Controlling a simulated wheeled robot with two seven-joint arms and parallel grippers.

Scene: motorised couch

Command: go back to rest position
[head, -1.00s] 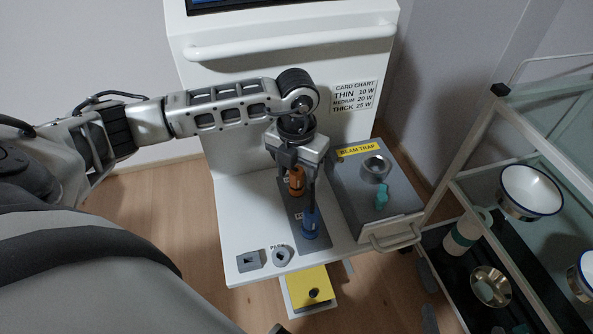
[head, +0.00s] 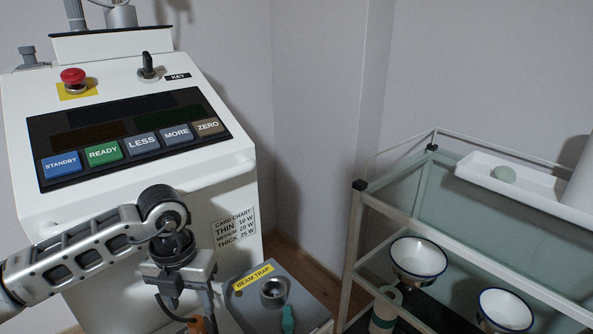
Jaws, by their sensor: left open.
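My left arm comes in from the lower left, in front of the white console (head: 225,185). My left gripper (head: 188,308) points down near the bottom edge, left of the grey beam trap box (head: 258,311). Its fingers are apart, and the tips run toward the bottom edge of the picture. A small part of an orange piece (head: 199,326) shows between or behind the fingers; I cannot tell whether they touch it. My right gripper is not in view.
The console panel has a red button (head: 73,76), a key switch (head: 149,68) and several labelled buttons (head: 103,152). A card chart (head: 235,228) is on its front. At right stands a shelved trolley (head: 400,215) with white bowls (head: 418,258) and a green-banded cup (head: 384,310).

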